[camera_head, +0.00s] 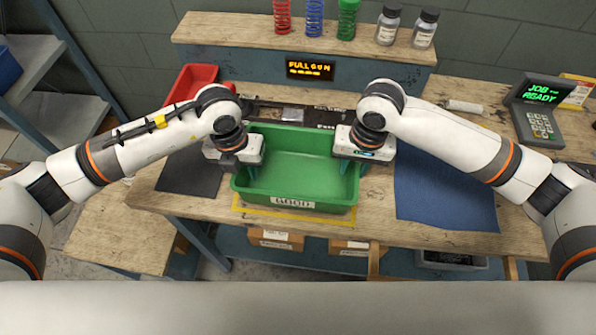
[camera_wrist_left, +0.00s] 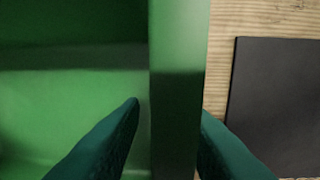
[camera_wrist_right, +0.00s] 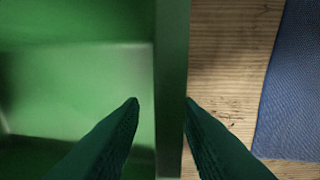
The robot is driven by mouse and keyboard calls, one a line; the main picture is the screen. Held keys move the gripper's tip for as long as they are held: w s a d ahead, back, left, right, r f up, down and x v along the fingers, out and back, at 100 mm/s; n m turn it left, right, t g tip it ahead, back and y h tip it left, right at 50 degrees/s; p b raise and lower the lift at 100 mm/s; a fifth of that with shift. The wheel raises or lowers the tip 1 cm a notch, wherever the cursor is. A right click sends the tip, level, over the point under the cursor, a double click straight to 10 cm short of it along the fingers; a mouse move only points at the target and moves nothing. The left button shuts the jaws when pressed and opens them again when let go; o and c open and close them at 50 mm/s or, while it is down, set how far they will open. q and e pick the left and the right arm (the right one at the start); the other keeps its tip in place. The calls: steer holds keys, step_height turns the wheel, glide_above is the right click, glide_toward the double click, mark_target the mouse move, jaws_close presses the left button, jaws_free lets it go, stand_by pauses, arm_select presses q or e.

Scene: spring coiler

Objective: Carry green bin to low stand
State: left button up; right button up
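The green bin (camera_head: 300,165), labelled GOOD on its front, sits upright on the workbench by a yellow outline. My left gripper (camera_head: 240,165) is at its left wall and my right gripper (camera_head: 352,163) at its right wall. In the left wrist view, the fingers straddle the bin's left wall (camera_wrist_left: 178,60), with a small gap on the inner side. In the right wrist view, the fingers straddle the right wall (camera_wrist_right: 172,60), also with an inner gap. Both look open. The bin looks empty. A low wooden-topped stand (camera_head: 120,238) is at lower left, below bench height.
A dark mat (camera_head: 190,172) lies left of the bin and a blue mat (camera_head: 445,190) right of it. A red bin (camera_head: 190,83) is behind my left arm. A raised shelf behind holds coloured springs (camera_head: 314,18) and jars (camera_head: 388,25). A control terminal (camera_head: 540,108) stands at right.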

arm_select(q)
jaws_close()
arm_select(e)
jaws_close()
arm_select(q)
steer(key=shift+r, duration=0.15)
arm_select(e)
steer(key=shift+r, duration=0.15)
